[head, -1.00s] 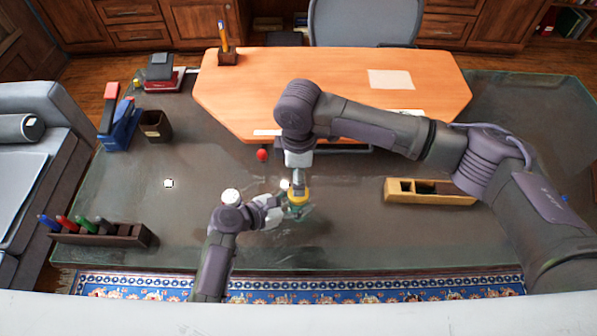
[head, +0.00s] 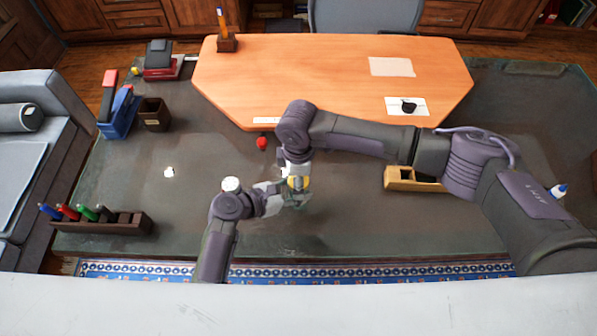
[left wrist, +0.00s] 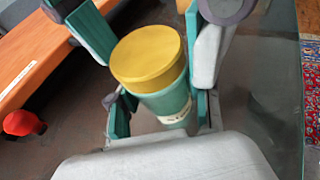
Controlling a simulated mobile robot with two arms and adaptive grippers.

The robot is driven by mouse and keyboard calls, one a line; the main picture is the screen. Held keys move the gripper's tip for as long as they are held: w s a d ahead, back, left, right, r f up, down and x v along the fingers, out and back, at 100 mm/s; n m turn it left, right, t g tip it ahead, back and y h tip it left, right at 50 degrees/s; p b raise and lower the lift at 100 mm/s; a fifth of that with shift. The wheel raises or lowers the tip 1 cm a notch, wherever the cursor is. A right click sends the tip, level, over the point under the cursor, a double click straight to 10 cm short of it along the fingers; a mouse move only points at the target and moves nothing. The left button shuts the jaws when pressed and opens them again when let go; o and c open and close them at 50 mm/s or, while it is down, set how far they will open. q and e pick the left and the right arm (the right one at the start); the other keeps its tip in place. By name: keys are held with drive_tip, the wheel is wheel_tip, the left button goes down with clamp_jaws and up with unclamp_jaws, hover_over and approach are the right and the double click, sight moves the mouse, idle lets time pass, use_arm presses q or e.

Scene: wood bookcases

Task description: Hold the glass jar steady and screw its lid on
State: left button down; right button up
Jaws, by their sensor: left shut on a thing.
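The glass jar (left wrist: 168,100) looks greenish and has a pale label. I cannot tell how far the lid is turned on. My left gripper (head: 284,192) is shut on the jar's body from the left side. My right gripper (head: 297,170) points down from above at the lid. The jar's base is hidden.
A dark glass-topped desk (head: 180,215) lies below, with an orange wood panel (head: 300,70) behind. A red knob-like object (head: 262,143) is near the jar.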

drive_tip(key=shift+c, duration=0.2)
drive_tip(key=c, duration=1.2)
drive_tip(key=o, duration=1.4)
wheel_tip(320, 180, up, 12)
